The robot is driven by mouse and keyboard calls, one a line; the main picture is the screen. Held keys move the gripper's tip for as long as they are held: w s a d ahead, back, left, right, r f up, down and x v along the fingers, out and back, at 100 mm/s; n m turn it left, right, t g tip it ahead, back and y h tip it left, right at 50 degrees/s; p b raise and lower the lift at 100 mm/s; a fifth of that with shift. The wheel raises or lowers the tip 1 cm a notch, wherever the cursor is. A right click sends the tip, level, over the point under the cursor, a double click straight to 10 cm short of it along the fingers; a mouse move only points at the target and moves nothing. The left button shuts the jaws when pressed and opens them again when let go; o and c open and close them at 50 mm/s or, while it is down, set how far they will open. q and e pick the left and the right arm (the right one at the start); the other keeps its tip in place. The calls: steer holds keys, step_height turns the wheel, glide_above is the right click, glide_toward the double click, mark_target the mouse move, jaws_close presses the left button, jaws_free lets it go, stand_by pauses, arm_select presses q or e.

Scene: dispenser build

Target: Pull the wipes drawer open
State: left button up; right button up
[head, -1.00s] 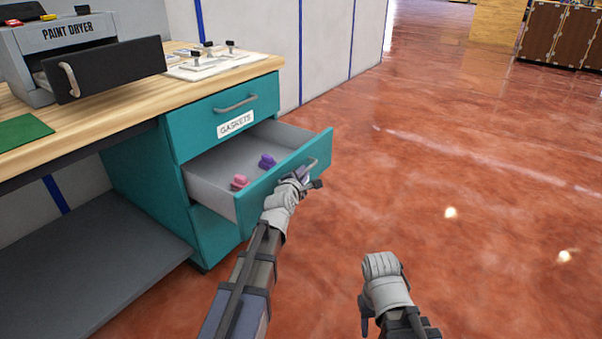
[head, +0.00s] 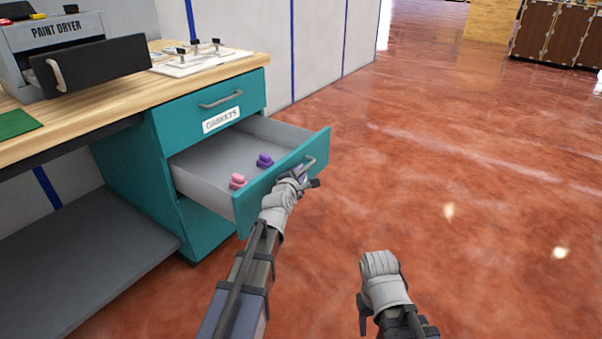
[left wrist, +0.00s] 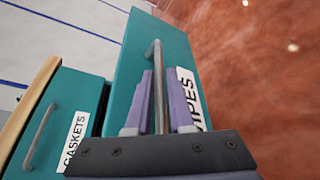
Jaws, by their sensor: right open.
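The wipes drawer (head: 250,207) is a teal-fronted drawer with a grey inside, standing well out of the cabinet below the gaskets drawer. A pink piece (head: 238,181) and a purple piece (head: 264,160) lie in it. In the left wrist view its WIPES label (left wrist: 192,98) is partly covered by my gripper. My left gripper (head: 299,178) is at the drawer's bar handle (left wrist: 157,80), with its purple fingers on either side of the bar, shut on it. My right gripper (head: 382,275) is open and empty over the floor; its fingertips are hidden.
The gaskets drawer (head: 215,108) above is shut. The paint dryer (head: 60,50) stands on the wooden worktop (head: 120,105) with its own dark drawer out. A white plate with several black knobs (head: 200,55) lies behind. The red floor (head: 470,200) to the right is clear.

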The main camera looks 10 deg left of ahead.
arm_select(q)
steer(key=o, duration=0.3)
steer(key=shift+o, duration=0.2)
steer(key=p+v, duration=0.1)
steer(key=v, duration=0.6)
steer(key=shift+s+p, duration=0.3)
steer(key=shift+s, duration=0.1)
